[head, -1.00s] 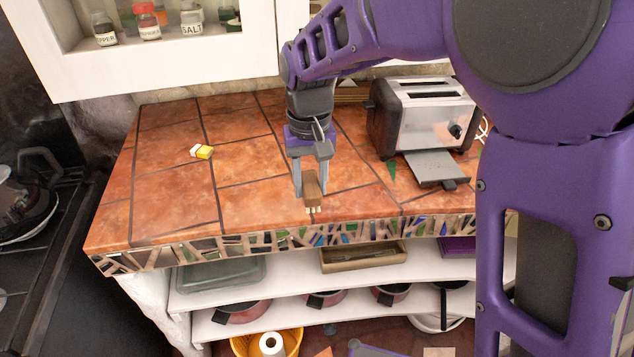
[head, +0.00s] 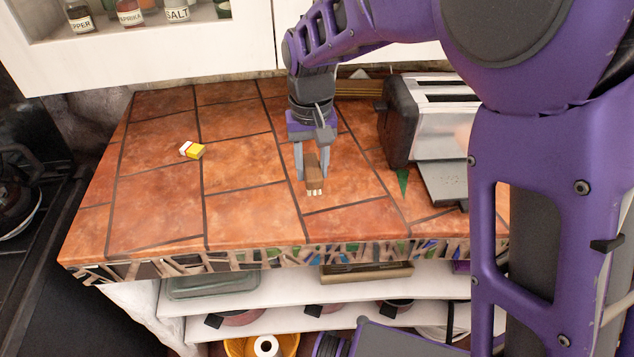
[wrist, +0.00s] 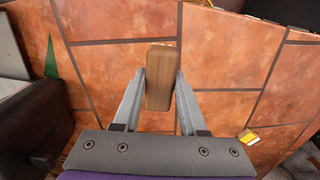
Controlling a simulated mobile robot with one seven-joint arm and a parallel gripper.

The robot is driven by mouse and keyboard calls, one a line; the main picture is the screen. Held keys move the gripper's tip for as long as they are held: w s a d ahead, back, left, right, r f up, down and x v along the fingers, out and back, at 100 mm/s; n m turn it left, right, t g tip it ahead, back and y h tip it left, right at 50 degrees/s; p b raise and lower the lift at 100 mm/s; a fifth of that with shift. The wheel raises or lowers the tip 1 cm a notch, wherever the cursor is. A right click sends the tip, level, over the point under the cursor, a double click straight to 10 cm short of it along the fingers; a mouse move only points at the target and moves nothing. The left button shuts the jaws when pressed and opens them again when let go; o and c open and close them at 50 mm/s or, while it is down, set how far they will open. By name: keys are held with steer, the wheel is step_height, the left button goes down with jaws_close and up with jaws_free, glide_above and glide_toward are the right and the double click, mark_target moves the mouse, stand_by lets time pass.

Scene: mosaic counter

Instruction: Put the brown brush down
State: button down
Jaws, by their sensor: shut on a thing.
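The brown brush (head: 314,178) is a small wooden block with pale bristles at its lower end. It also shows in the wrist view (wrist: 160,80), between the fingers. My gripper (head: 312,172) is shut on it, with one finger on each side. The brush is over the front middle part of the tiled counter (head: 250,215). I cannot tell whether its bristles touch the tiles.
A yellow and white small box (head: 191,150) lies on the counter to the left. A toaster (head: 440,125) stands to the right of my gripper, with a green triangular piece (head: 402,181) beside it. The counter's mosaic front edge (head: 250,256) is near.

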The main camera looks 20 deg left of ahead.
mark_target(312, 166)
steer(key=shift+f, duration=3)
steer(key=shift+f+b, duration=0.15)
steer(key=shift+b, duration=0.2)
steer(key=shift+c, duration=2.3)
jaws_free()
step_height(312, 166, up, 12)
steer(key=shift+r+p, duration=0.2)
steer(key=shift+p, duration=0.55)
